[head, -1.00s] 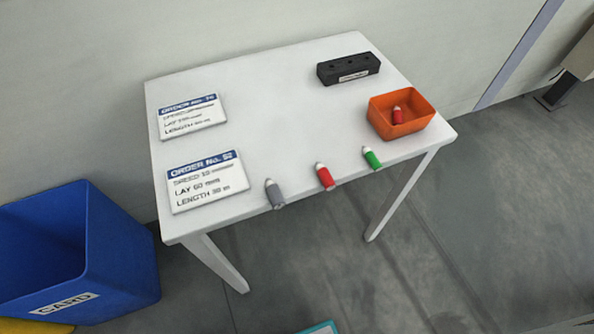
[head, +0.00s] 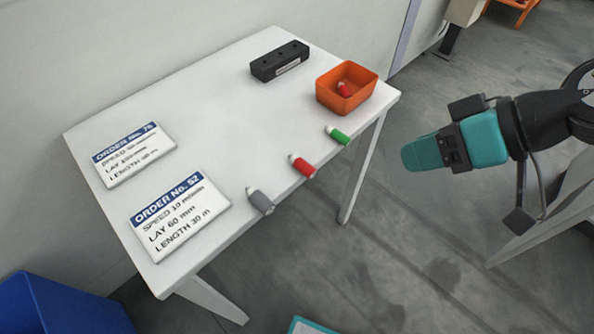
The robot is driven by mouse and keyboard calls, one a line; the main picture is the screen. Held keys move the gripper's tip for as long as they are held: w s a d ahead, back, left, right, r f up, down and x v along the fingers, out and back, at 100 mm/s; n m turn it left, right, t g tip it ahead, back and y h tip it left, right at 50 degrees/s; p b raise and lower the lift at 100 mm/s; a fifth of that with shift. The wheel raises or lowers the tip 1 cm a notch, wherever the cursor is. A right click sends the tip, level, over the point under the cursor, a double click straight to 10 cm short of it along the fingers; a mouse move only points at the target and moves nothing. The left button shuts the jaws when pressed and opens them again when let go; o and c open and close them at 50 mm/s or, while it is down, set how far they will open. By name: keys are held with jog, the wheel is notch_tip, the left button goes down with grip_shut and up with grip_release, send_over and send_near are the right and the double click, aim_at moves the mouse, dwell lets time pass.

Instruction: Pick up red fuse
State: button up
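A red fuse (head: 302,166) with a white tip lies near the front edge of the white table (head: 210,110), between a grey fuse (head: 260,201) and a green fuse (head: 338,135). Another red fuse (head: 344,89) is inside the orange bin (head: 347,101) at the table's right end. My gripper (head: 408,157) is at the right of the head view, off the table's front side and apart from the fuses. Its teal fingers point left, and I see nothing held. From this side I cannot tell whether the fingers are apart.
A black block with holes (head: 280,62) stands at the table's back. Two order cards, No. 76 (head: 134,154) and No. 52 (head: 178,214), lie on the left. A blue bin (head: 55,308) is at lower left. The table's middle is clear.

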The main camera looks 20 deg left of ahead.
jog(key=y, duration=0.1)
send_near(314, 170)
jog(key=shift+t, duration=0.3)
jog(key=shift+s+p+x, duration=0.1)
jog(key=shift+p+x, duration=0.25)
jog(key=shift+x, duration=2.05)
jog(key=shift+s+p+x, duration=0.15)
jog(key=shift+p+x, duration=0.2)
jog(key=shift+x, duration=2.05)
jog(key=c, duration=0.6)
